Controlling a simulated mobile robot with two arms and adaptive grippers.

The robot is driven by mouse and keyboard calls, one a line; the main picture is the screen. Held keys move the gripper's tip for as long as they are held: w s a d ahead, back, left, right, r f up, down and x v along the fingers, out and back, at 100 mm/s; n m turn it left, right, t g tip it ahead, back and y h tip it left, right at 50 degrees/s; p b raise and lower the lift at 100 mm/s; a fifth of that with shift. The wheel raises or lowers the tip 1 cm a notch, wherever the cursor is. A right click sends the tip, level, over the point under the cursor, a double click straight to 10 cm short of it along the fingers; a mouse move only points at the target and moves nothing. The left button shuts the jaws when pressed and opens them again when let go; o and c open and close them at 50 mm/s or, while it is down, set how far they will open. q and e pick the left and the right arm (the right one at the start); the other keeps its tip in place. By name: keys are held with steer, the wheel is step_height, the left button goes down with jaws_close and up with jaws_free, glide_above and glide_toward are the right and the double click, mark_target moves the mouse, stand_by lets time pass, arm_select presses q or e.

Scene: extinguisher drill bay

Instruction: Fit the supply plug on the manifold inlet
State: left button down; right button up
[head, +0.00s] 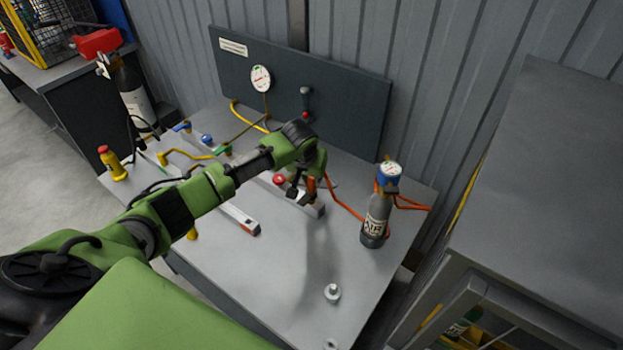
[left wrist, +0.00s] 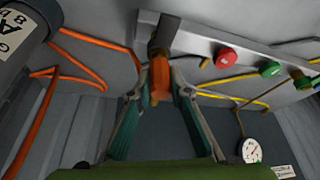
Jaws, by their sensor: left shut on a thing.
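My left gripper (head: 302,192) is shut on the orange supply plug (head: 311,186) at the near right end of the grey manifold (head: 315,211). In the left wrist view the plug (left wrist: 160,80) sits between the two fingers. A dark brownish fitting (left wrist: 163,35) lies in line beyond it, against the manifold (left wrist: 205,42). The plug and this fitting look close or touching; I cannot tell whether the plug is seated. The inlet itself is mostly hidden. My right gripper is not in view.
A grey bottle (head: 374,222) with a blue-topped gauge and orange hose (head: 345,208) stands right of the gripper. The manifold carries a red knob (head: 279,179). A small metal fitting (head: 332,292) stands on the clear front bench.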

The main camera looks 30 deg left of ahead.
arm_select(q)
steer(key=shift+s+f+b, duration=0.1)
steer(key=shift+f+b, duration=0.2)
steer(key=shift+f, duration=0.45)
steer(key=c, duration=1.8)
jaws_free()
steer(key=v, duration=1.2)
